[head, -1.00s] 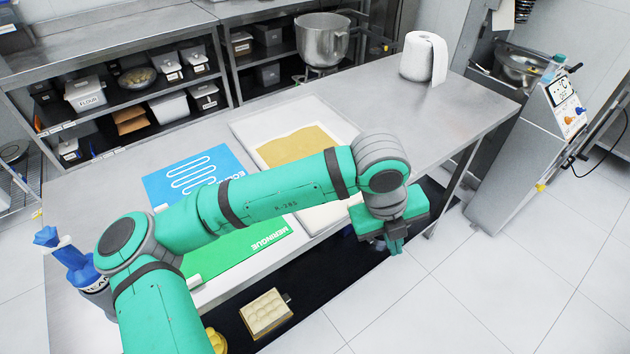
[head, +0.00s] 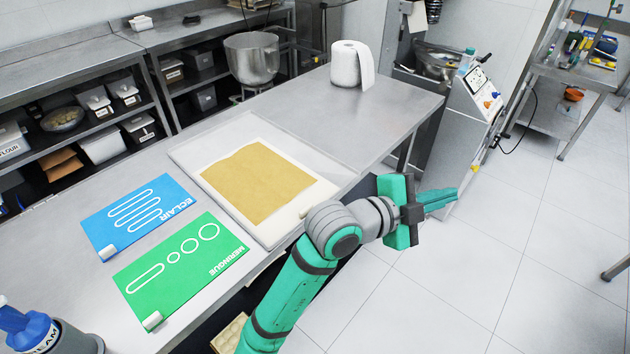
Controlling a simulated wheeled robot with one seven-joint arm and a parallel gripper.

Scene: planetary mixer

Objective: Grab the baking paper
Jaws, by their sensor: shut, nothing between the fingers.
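A brown sheet of baking paper (head: 258,183) lies flat on a white-lined tray (head: 206,204) on the steel table. My gripper (head: 455,199) is to the right of the tray, out beyond the table's front edge and over the floor. Its fingers are together, point right and hold nothing. My wrist is near the tray's lower right corner in the picture, and the paper is fully in view.
On the steel table (head: 415,105), a blue eclair mat (head: 139,214) and a green meringue mat (head: 181,267) lie left of the tray. A paper roll (head: 347,66) stands at the back. A blue-capped bottle (head: 40,330) is at the lower left.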

